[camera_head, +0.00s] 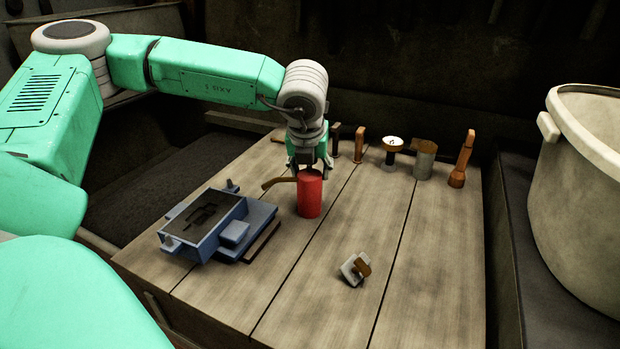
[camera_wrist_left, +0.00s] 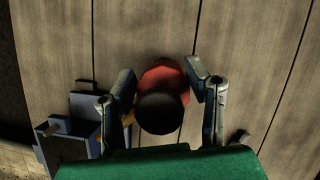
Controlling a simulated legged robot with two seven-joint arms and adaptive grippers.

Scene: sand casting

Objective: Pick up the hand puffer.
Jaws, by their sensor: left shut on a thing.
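The hand puffer looks to be the red cylinder (camera_head: 310,196) standing upright on the wooden table, with a curved brownish piece at its upper left. My left gripper (camera_head: 313,168) points down over it, with its fingers on either side of its upper part. In the left wrist view the puffer (camera_wrist_left: 162,78) shows a red body and a dark round top between the two fingers of the gripper (camera_wrist_left: 163,82). The gripper is shut on it. Whether its base touches the table is hard to tell. My right gripper is not in view.
A blue-grey moulding box (camera_head: 205,225) lies close to the left. A small metal block with a brown handle (camera_head: 355,268) lies in front. Several tools, including a brown wooden one (camera_head: 462,160), stand along the back edge. A large pale bucket (camera_head: 580,190) is at right. The right front tabletop is clear.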

